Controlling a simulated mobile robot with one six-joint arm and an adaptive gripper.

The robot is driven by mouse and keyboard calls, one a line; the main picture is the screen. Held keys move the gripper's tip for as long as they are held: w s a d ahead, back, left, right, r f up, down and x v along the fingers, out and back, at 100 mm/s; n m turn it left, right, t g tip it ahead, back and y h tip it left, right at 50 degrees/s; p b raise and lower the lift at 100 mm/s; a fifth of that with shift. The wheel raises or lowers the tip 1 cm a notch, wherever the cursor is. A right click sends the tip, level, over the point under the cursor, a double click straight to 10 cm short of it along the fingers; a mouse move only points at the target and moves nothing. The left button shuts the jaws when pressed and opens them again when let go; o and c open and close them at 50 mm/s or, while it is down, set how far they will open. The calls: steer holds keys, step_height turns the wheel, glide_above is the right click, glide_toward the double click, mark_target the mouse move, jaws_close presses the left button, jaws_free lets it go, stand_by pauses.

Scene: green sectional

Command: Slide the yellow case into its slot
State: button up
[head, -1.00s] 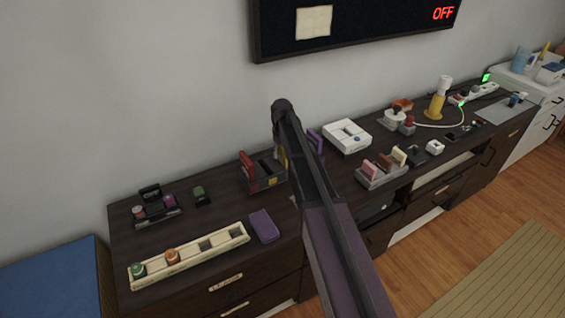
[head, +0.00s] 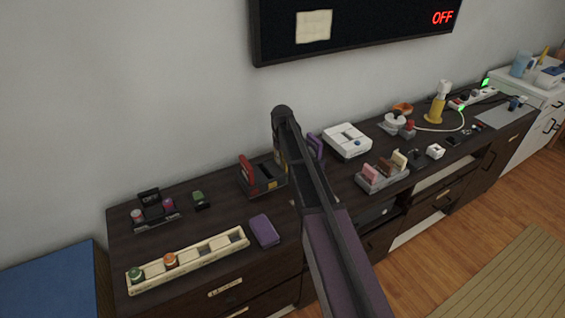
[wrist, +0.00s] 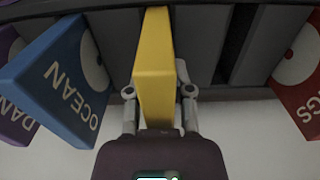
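The yellow case (wrist: 153,65) stands between the two fingers of my gripper (wrist: 158,91) in the wrist view. The fingers are closed in on both its sides. Its far end is at the dark grey slotted rack (wrist: 215,45); I cannot tell how deep it sits in a slot. A blue case marked OCEAN (wrist: 62,82) is to its left, with a purple case (wrist: 14,125) beyond. A red case (wrist: 302,85) is at the right. In the head view the rack (head: 258,188) is partly behind my arm, which hides the gripper and most of the yellow case.
A purple box (head: 265,231) lies on the dark cabinet in front of the rack. A long cream tray (head: 190,262) with round items is at front left. A white console (head: 347,140) and a grey holder with several cartridges (head: 382,178) are right of my arm.

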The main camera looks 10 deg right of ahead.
jaws_close()
steer(key=shift+r, duration=0.2)
step_height(320, 180, up, 10)
steer(key=p, duration=1)
steer(key=shift+f, duration=0.2)
stand_by(0.3)
steer(key=s+a+r+p, duration=0.1)
steer(key=s+a, duration=0.1)
steer(key=a, duration=0.5)
steer(key=shift+r, duration=0.3)
steer(key=shift+s+f, duration=0.1)
steer(key=shift+f, duration=0.1)
